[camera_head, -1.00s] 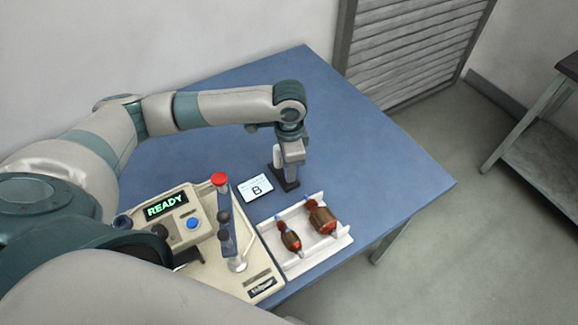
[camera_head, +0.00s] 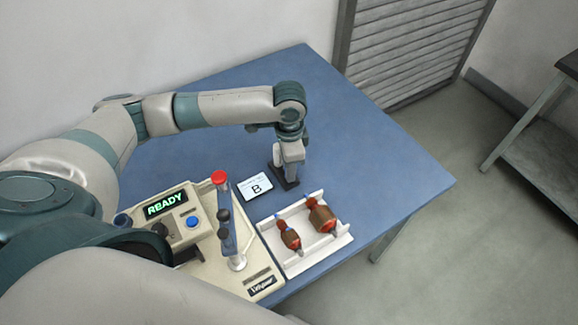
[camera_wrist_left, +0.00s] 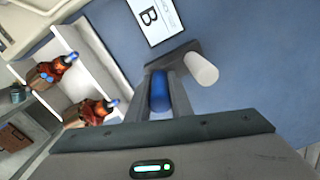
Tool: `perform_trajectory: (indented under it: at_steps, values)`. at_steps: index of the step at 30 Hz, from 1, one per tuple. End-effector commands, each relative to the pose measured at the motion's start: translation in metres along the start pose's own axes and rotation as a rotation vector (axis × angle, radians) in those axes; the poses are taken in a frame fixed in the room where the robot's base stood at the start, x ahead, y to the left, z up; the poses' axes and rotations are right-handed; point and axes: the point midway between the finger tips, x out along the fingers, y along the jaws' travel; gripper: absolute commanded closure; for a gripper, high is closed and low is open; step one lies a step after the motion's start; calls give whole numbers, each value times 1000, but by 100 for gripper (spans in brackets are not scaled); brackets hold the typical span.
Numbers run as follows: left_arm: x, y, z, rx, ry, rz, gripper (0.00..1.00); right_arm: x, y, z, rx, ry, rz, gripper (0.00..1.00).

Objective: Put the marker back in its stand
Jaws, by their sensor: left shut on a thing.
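My left gripper (camera_head: 287,182) points straight down over the blue table, behind the white tray. In the left wrist view its fingers (camera_wrist_left: 163,92) are shut on the blue marker (camera_wrist_left: 159,90); only its blue end shows between them. My right gripper is not in view.
A label card marked B (camera_head: 256,188) lies left of the gripper. A white tray (camera_head: 296,268) holds two copper-wound armatures (camera_head: 290,237). The cream winding machine (camera_head: 262,276) reads READY and has a red-topped post (camera_head: 224,215). The blue table (camera_head: 365,150) is clear to the right and behind.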

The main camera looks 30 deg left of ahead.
Motion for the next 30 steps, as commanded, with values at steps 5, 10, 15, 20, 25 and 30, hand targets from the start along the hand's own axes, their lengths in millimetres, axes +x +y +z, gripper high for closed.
perform_trajectory:
  at_steps: [5,10,15,20,25,30]
  values:
    - [2,0,0,0,0,0,100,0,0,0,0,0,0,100]
    - [5,0,0,0,-1,0,100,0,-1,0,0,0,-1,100]
    - [7,0,0,0,-1,0,100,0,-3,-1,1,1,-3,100]
    - [9,0,0,0,-1,0,100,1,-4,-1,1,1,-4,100]
    - [11,0,0,0,-1,0,100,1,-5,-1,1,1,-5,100]
    - [13,0,0,0,-1,0,100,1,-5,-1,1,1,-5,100]
